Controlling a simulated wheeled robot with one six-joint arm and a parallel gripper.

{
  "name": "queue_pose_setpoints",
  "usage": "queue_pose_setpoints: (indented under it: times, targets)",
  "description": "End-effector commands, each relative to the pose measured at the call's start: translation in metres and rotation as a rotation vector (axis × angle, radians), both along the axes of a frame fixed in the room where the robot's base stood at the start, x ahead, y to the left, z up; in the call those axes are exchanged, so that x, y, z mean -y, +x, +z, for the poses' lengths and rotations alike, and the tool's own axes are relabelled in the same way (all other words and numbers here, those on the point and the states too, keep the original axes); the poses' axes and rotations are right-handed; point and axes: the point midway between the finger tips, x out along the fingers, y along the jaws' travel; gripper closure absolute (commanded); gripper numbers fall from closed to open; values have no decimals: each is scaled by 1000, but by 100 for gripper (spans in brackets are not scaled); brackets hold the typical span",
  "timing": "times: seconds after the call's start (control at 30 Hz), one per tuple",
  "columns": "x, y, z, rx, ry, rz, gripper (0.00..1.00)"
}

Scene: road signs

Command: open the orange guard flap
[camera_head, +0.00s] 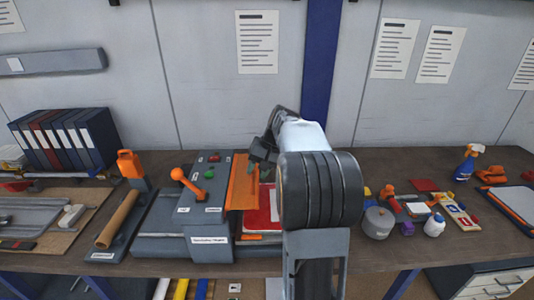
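The orange guard flap (242,183) is a flat panel at the right side of a grey machine (205,195) on the workbench. It looks tilted, and I cannot tell how far open it stands. My gripper (257,168) is at the flap's upper right edge, pointing down and left. It looks close to or touching the flap, but the gap is unclear. The fingers are small and dark, so open or shut does not show. A red and white sign plate (262,208) lies right of the flap, partly hidden by my arm.
The machine has an orange-handled lever (188,183) and red and green buttons. Binders (65,140) stand at the back left.

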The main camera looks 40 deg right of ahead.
Motion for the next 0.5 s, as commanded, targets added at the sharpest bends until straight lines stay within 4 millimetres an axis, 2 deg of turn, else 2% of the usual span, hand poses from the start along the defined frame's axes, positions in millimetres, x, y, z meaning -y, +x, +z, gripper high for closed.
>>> queue_pose_setpoints:
  times: [0.2, 0.5]
  targets:
    - [16, -10, 41, 3, -2, -3, 64]
    - [30, -20, 77, 0, 0, -1, 64]
